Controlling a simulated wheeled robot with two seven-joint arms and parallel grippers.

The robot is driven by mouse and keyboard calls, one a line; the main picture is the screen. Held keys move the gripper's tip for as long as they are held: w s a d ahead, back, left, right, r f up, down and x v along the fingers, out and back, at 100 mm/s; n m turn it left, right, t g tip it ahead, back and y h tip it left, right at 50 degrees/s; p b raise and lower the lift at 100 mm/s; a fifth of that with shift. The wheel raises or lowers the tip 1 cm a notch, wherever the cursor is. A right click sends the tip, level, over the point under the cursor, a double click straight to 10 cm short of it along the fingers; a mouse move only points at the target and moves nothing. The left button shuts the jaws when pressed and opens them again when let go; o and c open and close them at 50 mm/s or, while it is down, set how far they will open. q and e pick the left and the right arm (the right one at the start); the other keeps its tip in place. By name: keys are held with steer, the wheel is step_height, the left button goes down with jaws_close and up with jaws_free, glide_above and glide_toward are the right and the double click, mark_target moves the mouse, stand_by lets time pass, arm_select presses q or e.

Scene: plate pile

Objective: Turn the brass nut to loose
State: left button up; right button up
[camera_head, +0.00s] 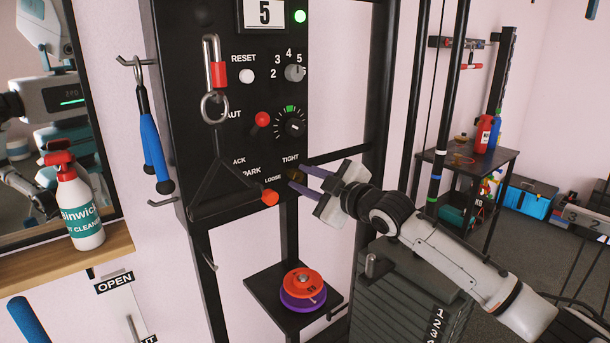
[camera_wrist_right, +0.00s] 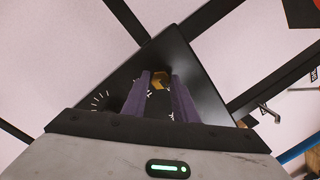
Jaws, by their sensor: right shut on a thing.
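The brass nut (camera_head: 295,175) sits low on the black panel, by the words TIGHT and LOOSE. My right gripper (camera_head: 303,181) reaches it from the right with its purple fingers. In the right wrist view the brass nut (camera_wrist_right: 160,79) shows between the tips of the two fingers (camera_wrist_right: 162,90), and the gripper is shut on it. The fingers hide part of the nut in the head view, so its exact angle is hard to tell. My left gripper is not in view.
An orange-red knob (camera_head: 270,198) sits close left of the nut. A dial (camera_head: 294,128) and a red-tipped lever (camera_head: 262,119) are above. Red and purple plates (camera_head: 303,285) lie on a black shelf below. A weight stack (camera_head: 400,295) stands under my right arm.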

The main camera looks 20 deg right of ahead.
stand_by(0.5)
steer(key=o, duration=1.1)
steer(key=shift+s, duration=0.1)
steer(key=v, duration=1)
steer(key=shift+s+b, duration=0.1)
steer(key=shift+b, duration=0.25)
